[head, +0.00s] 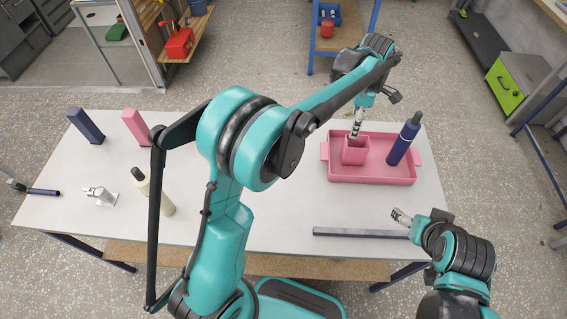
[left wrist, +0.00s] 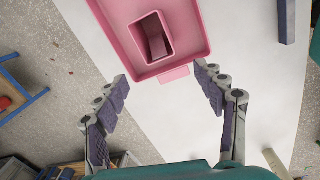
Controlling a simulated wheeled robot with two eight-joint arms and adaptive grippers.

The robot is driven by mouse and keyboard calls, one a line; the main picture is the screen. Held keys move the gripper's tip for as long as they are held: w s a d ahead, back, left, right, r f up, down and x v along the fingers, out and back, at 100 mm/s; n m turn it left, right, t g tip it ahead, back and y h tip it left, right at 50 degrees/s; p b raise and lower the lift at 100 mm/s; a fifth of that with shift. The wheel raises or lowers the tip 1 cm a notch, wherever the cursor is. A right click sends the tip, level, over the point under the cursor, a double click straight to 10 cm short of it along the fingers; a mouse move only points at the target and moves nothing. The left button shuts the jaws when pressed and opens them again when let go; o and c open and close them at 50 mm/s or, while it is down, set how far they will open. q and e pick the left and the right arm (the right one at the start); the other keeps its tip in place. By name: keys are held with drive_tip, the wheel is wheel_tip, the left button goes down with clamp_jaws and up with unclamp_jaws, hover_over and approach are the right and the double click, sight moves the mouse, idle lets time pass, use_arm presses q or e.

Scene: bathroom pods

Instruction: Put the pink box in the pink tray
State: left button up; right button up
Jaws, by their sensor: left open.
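The pink box (head: 354,151), open-topped and hollow, stands upright inside the pink tray (head: 375,178), in its left part. In the left wrist view the box (left wrist: 139,30) shows its dark opening, and the tray (left wrist: 199,47) lies around it. My left gripper (head: 356,122) is above the box in the head view; in the left wrist view its two fingers (left wrist: 165,92) are spread wide with nothing between them. My right gripper (head: 400,216) is near the table's front right edge, beside a dark blue bar; its fingers are too small to judge.
A dark blue bottle (head: 404,140) stands in the tray, right of the box. The dark blue bar (head: 360,232) lies in front. At left are a navy block (head: 86,125), a pink block (head: 135,126), a cream bottle (head: 156,192) and a silver fitting (head: 100,195).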

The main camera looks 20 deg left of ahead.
use_arm(q)
drive_tip(key=s+a+r+m+t, duration=0.25)
drive_tip(key=s+a+m, duration=0.35)
drive_tip(key=s, duration=0.3)
drive_tip(key=s+a+r+m+t, duration=0.2)
drive_tip(key=s+a+r+m, duration=0.2)
drive_tip(key=s+a+m, duration=0.45)
drive_tip(key=s+f+m+t, duration=0.2)
drive_tip(key=s+f+m, duration=0.2)
drive_tip(key=s, duration=0.5)
drive_tip(key=shift+a+f+m, duration=0.35)
drive_tip(key=shift+a, duration=0.1)
drive_tip(key=shift+s, duration=0.1)
drive_tip(key=shift+f+b, duration=2.2)
drive_tip(key=shift+b, duration=0.05)
